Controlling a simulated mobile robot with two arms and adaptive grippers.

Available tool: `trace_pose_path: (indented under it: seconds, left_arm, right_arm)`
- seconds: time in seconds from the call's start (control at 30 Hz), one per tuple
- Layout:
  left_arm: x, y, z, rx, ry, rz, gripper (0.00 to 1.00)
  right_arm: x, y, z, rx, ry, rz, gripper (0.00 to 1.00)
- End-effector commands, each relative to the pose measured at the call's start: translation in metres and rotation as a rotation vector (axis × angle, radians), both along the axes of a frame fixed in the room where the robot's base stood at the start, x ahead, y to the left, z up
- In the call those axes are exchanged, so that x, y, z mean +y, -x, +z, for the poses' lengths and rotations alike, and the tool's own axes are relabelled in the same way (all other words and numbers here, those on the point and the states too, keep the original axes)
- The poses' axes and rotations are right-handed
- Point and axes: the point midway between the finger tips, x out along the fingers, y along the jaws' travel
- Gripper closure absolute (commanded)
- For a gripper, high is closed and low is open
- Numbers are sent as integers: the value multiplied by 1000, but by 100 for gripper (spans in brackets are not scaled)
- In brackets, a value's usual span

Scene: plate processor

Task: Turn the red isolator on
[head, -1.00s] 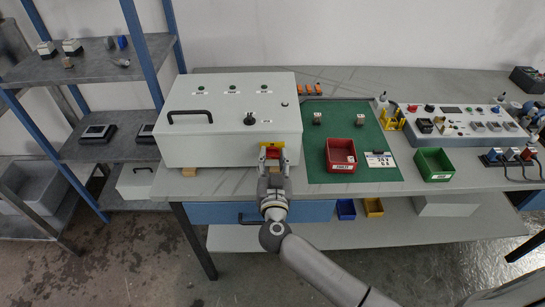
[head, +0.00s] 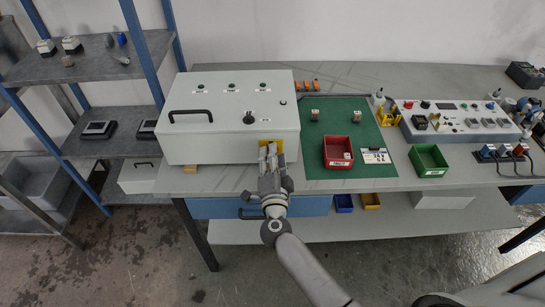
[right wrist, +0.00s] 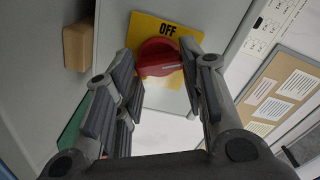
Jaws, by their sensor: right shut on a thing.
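The red isolator knob (right wrist: 158,57) sits on a yellow plate (right wrist: 146,25) marked OFF, seen in the right wrist view. Its pale mark points to the right of that picture. In the head view the yellow plate (head: 276,144) is on the front face of the white cabinet (head: 232,149), and my gripper hides the knob. My right gripper (head: 270,153) is at the plate; in the right wrist view its fingers (right wrist: 160,72) are closed on the knob from both sides. My left gripper is not in view.
The cabinet stands at the left of the bench (head: 340,76). On the green mat (head: 342,118) to its right is a red bin (head: 338,161); a green bin (head: 430,169) is further right. A blue-framed shelf (head: 95,52) stands at the left.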

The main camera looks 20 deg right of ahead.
Motion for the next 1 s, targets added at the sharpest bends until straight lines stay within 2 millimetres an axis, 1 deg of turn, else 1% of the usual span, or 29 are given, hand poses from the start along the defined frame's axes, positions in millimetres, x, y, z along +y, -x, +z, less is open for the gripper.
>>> trace_pose_path:
  seconds: [0.2, 0.5, 0.73, 1.0]
  left_arm:
    - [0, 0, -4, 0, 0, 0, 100]
    - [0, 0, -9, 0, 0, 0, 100]
    - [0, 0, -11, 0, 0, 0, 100]
    - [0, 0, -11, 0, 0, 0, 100]
  right_arm:
    - [0, 1, -4, -51, -189, -2, 87]
    - [0, 1, -4, -108, -386, -2, 87]
    - [-1, 1, -5, -131, -467, -3, 87]
    - [-1, 1, -5, -139, -497, -2, 87]
